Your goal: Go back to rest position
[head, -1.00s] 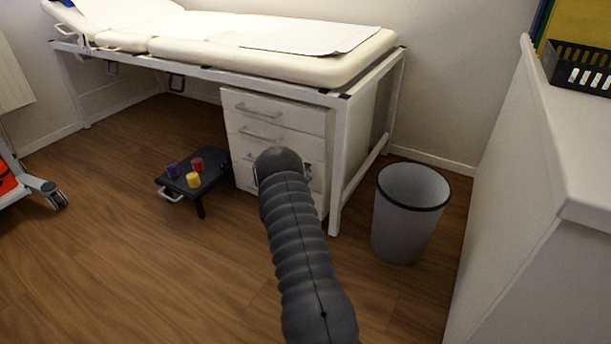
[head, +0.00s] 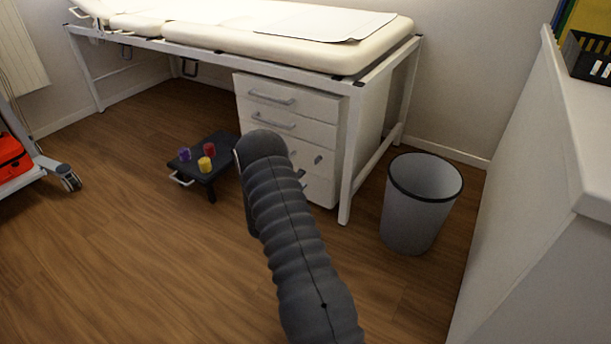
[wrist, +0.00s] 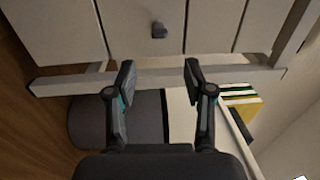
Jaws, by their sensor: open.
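My gripper (wrist: 158,92) is open and empty in the wrist view, its two fingers spread apart. Beyond the fingers are the white drawer fronts (wrist: 138,25) with a dark knob (wrist: 159,30), and a pale frame bar. In the head view my dark ribbed arm rises from the bottom centre toward the white drawer cabinet (head: 292,112). The arm covers part of its lower drawers. Only a little of the gripper shows past the arm's end there.
A black step stool (head: 214,174) carries purple, red and yellow cups (head: 206,164). A grey bin (head: 420,205) stands right of the examination table (head: 300,52). A white counter (head: 545,170) bounds the right side. A wheeled cart (head: 40,170) stands left. The wooden floor at front left is clear.

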